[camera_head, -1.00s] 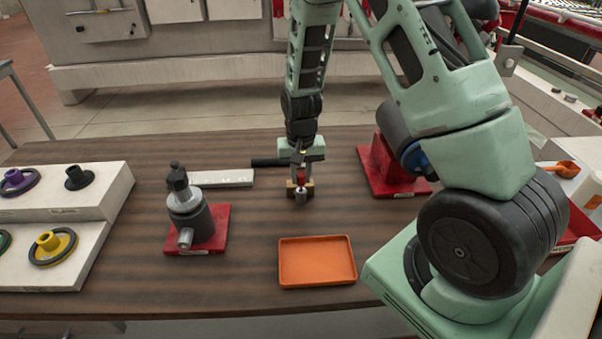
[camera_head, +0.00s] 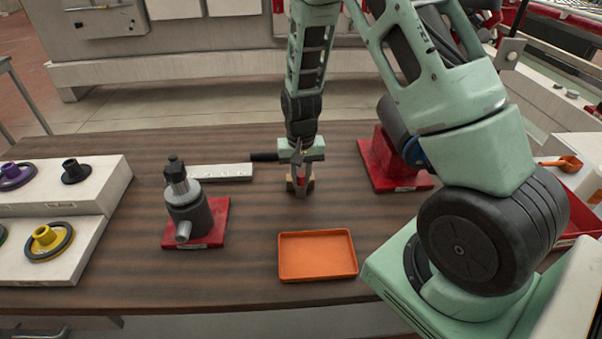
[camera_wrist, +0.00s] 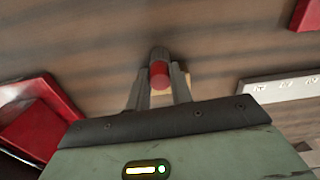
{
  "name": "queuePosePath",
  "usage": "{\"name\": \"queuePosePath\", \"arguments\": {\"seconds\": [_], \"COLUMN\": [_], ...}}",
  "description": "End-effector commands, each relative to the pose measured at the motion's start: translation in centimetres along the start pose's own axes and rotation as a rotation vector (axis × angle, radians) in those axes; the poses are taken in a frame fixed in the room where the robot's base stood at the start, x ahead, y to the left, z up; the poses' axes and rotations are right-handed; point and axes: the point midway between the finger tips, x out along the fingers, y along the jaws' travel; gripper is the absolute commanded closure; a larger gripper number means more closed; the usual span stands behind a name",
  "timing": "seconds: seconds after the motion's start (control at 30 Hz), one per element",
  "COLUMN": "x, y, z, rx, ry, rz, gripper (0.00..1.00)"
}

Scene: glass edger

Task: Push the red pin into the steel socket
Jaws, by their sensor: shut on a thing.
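The red pin (camera_wrist: 159,74) sits between the fingers of my gripper (camera_wrist: 160,80) in the wrist view, its round red end facing the camera. A grey steel cylinder (camera_wrist: 158,54), which looks like the steel socket, lies directly beyond the red end, in line with it. How deep the pin sits in it cannot be told. A tan block (camera_wrist: 184,82) shows partly behind the fingers. In the head view my gripper (camera_head: 300,186) points down, low over the table beside the tan block (camera_head: 291,186), and its fingers hide the pin and cylinder.
An orange tray (camera_head: 318,278) lies in front of my gripper. A grey device on a red base (camera_head: 212,238) stands to the left, a pale bar (camera_head: 222,172) behind it. A red stand (camera_head: 385,165) is to the right. White steps (camera_head: 85,230) hold ringed parts.

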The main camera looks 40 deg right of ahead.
Motion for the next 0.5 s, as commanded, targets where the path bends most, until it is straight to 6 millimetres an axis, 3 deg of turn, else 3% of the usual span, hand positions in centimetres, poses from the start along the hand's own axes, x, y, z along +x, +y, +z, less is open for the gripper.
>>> {"name": "queuePosePath", "arguments": {"seconds": [0.03,0.1,0.5], "x": [0.08,0.04,-0.59], "y": [0.00,0.00,-0.04], "z": [0.00,0.00,-0.05], "rx": [0.000,0.000,0.000], "ry": [0.000,0.000,0.002], "rz": [0.000,0.000,-0.001], "gripper": [0.73,0.53,0.53]}}
